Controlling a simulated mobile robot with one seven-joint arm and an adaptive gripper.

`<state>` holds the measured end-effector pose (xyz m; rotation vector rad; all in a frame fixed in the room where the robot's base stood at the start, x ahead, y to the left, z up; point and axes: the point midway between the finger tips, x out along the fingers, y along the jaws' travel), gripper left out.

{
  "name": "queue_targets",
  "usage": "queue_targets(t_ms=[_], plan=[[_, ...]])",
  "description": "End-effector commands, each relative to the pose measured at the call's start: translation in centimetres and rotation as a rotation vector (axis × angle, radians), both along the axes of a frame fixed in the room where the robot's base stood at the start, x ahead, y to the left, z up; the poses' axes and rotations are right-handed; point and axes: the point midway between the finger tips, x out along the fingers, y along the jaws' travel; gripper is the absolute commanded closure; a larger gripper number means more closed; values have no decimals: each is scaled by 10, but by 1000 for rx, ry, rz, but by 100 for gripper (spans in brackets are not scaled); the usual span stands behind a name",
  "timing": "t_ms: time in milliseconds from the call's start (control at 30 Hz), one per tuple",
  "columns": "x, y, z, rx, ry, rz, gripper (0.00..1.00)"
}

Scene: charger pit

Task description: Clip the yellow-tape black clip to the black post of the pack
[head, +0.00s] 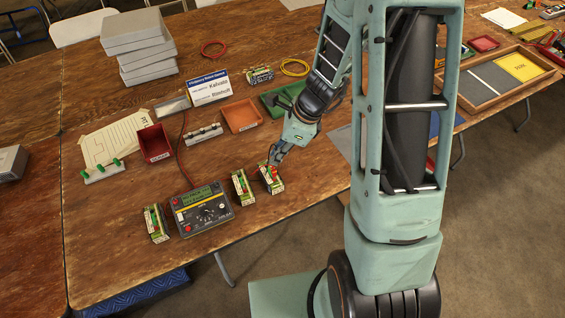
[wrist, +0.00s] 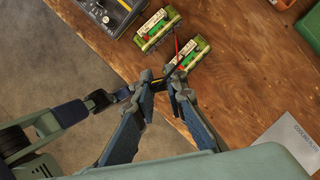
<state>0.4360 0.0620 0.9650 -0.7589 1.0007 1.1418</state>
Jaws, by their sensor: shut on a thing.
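My gripper (head: 274,160) is shut on the black clip with yellow tape (wrist: 159,84), a small dark piece with a yellow band between the fingertips in the wrist view. In the head view the fingers hide most of it. The pack (wrist: 186,60) nearest my fingertips is a green and cream block, and it shows in the head view (head: 271,179) just below my gripper. A red piece stands at this pack. The black post is too small to make out, and I cannot tell whether the clip touches the pack.
A second pack (head: 243,188) stands just left, beside a meter (head: 203,211). A third pack (head: 156,223) is left of the meter. A green tray (head: 282,98), an orange tray (head: 241,116) and a red tray (head: 154,144) lie behind. Bare table is right of the packs.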

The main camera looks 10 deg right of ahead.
Motion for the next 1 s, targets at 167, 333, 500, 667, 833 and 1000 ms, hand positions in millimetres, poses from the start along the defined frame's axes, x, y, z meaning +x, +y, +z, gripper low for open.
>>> queue_targets(t_ms=[167,333,500,667,833,1000], plan=[[23,9,1,0,0,-277,100],[45,16,2,1,1,-537,100],[67,22,3,0,1,-790,100],[78,25,0,0,-2,-914,100],[85,27,0,-1,-1,-999,100],[87,25,-25,0,0,-1018,100]])
